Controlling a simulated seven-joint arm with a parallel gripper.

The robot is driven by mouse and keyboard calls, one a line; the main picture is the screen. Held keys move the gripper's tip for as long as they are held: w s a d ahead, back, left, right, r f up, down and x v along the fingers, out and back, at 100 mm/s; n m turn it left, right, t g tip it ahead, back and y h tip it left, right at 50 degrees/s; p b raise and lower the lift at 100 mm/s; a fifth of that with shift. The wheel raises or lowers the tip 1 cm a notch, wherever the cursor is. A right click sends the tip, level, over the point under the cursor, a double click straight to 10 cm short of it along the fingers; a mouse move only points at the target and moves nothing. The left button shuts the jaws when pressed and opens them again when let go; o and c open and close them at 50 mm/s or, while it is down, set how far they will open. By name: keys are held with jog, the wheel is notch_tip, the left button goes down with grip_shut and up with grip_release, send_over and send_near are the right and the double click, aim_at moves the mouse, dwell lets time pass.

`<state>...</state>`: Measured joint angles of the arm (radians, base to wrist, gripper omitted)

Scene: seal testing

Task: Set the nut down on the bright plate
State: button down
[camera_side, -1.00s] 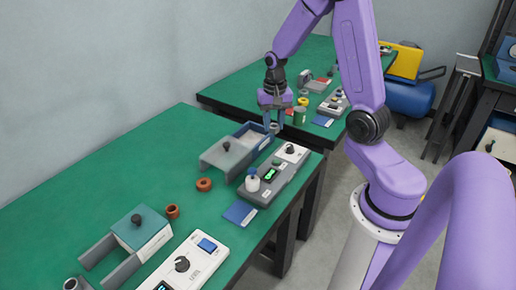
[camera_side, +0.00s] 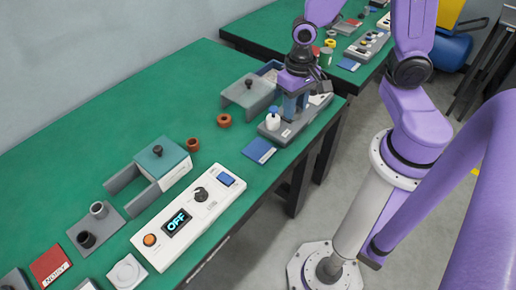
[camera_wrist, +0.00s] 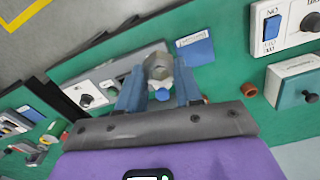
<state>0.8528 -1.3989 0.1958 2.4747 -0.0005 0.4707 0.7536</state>
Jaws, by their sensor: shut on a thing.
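My gripper (camera_side: 294,112) is shut on a grey metal nut (camera_wrist: 158,65), seen between the blue fingers in the wrist view. In the side view the fingers hide the nut. The gripper is over the grey device at the right edge of the green bench, just behind a small white pot with a blue knob (camera_side: 273,121). A pale plate with a round disc (camera_side: 127,272) lies at the near end of the bench; I cannot tell for sure whether it is the bright plate.
A grey cover with a knob (camera_side: 250,92) stands left of the gripper. A blue card (camera_side: 259,151), copper rings (camera_side: 224,120), a teal-topped box (camera_side: 163,162), a white panel reading OFF (camera_side: 187,219) and a red NOISY card (camera_side: 51,266) lie nearer. The bench's left side is clear.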

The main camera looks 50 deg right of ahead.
jog(key=s+a+n, duration=0.2)
jog(key=s+a, duration=0.1)
jog(key=s, duration=0.3)
send_over(257, 149)
jog(key=f, duration=1)
jog(key=shift+s+d, duration=0.1)
jog(key=shift+s, duration=0.1)
jog(key=shift+w+f, duration=0.2)
jog(key=shift+f, duration=1.5)
jog(key=c, duration=0.8)
grip_release()
jog(key=shift+f, duration=0.15)
jog(key=shift+o, duration=0.2)
notch_tip(257, 149, up, 12)
jog(key=shift+r, duration=0.25)
